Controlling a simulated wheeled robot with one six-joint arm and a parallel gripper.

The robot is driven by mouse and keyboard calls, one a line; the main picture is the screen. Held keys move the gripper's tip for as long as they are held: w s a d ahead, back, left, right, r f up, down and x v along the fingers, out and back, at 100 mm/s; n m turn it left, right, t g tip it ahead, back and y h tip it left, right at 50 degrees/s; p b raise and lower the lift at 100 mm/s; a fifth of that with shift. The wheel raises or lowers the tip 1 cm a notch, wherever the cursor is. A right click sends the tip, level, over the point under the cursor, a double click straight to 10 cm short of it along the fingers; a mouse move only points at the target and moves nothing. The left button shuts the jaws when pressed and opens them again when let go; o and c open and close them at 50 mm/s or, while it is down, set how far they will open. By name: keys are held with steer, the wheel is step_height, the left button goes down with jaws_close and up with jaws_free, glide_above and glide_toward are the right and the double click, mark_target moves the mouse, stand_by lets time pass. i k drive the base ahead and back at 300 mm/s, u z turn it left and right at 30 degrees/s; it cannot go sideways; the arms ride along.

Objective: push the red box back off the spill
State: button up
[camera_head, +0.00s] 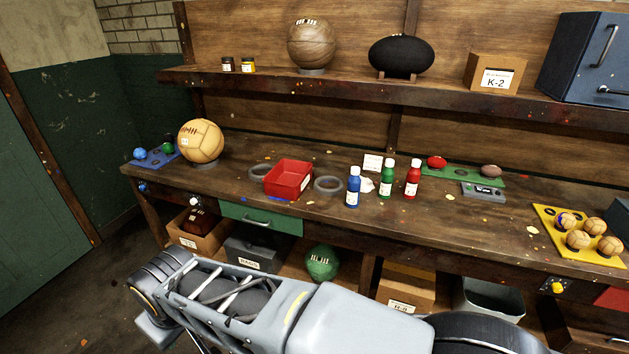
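The red box (283,186) is an open-topped tray with a white label on its right side. It stands upright near the front edge of the workbench (330,218), left of the middle. A thin blue patch (278,199), which looks like the spill, shows at the foot of its front side. How far the patch runs under the box is hidden. My grey arm (370,320) crosses the foreground below the bench, apart from the box. I cannot make out my gripper's fingers in this view.
Dark rings (328,185) lie on both sides of the box. Blue (353,188), green (387,180) and red (413,180) bottles stand to the right. A tan ball (201,142) stands to the left. Bare bench lies behind the box. A shelf (350,88) overhangs the back.

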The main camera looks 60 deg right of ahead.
mark_target(288, 180)
steer(key=z, duration=2.05)
steer(key=i, duration=0.55)
steer(key=u, duration=1.9)
